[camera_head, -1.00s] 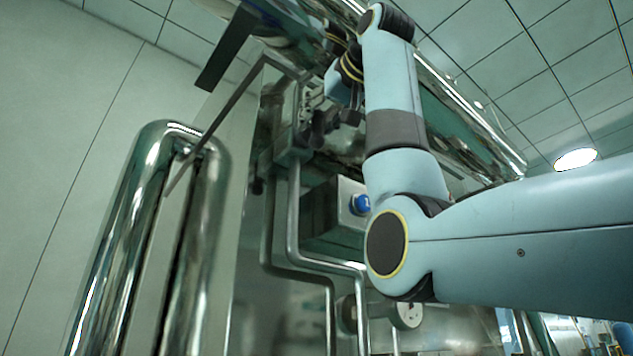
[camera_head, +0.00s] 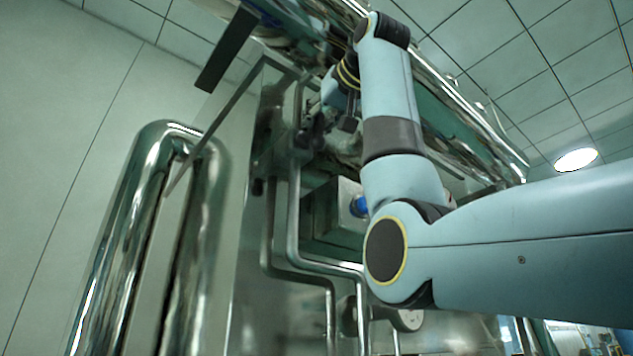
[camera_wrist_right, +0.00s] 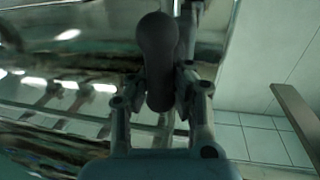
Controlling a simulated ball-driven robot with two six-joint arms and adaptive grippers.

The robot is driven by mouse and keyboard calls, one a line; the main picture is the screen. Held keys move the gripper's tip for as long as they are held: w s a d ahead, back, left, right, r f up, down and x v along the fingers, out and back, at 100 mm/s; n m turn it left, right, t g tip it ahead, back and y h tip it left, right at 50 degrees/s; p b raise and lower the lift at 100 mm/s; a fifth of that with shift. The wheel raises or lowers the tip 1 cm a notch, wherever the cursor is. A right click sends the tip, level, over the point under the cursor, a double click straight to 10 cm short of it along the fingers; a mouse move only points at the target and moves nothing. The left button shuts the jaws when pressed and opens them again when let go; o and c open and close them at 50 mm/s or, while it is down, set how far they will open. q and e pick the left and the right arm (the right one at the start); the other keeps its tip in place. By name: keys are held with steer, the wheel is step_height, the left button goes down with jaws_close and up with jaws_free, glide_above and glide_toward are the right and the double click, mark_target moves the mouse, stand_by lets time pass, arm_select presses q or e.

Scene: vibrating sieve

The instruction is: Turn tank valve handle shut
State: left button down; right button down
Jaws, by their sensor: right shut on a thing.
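The valve handle (camera_wrist_right: 158,60) is a dark, rounded lever in the right wrist view. It stands upright in the picture, between the two fingers of my right gripper (camera_wrist_right: 160,98). The gripper is shut on the handle. In the head view my right arm comes in from the right, and my right gripper (camera_head: 318,132) is small and dark beside the pipes under the shiny tank (camera_head: 455,120). The handle cannot be told apart from the gripper there. The valve body is mostly hidden. My left gripper is not in view.
Bent metal pipes (camera_head: 294,215) run down below the gripper. A grey box with a blue button (camera_head: 359,206) sits close to my right arm. A thick polished pipe loop (camera_head: 130,230) stands at the left. The pale wall at far left is clear.

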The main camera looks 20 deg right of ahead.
steer(key=shift+w+f, duration=0.15)
steer(key=shift+a, duration=0.1)
stand_by(0.3)
steer(key=n+b, duration=0.3)
steer(key=shift+a+f+n+t, duration=0.2)
steer(key=shift+f+n+t, duration=0.1)
steer(key=shift+n, duration=0.1)
steer(key=n+b, duration=0.1)
steer(key=n, duration=0.1)
steer(key=n+b, duration=0.1)
steer(key=n, duration=0.1)
steer(key=n+y+b, duration=0.1)
steer(key=n, duration=0.1)
steer(key=shift+s+a+f+t, duration=0.2)
steer(key=shift+a+t, duration=0.1)
steer(key=n+y+b, duration=0.1)
steer(key=n, duration=0.1)
steer(key=n+b, duration=0.1)
steer(key=n, duration=0.2)
steer(key=shift+s+a+f+y, duration=0.1)
steer(key=shift+a+f+y, duration=0.1)
steer(key=shift+y, duration=0.2)
steer(key=shift+f+n+y+b, duration=0.15)
steer(key=shift+n+y, duration=0.2)
steer(key=shift+n, duration=0.95)
steer(key=shift+f+n+y+b, duration=0.15)
steer(key=shift+n+y, duration=0.2)
steer(key=shift+n, duration=0.95)
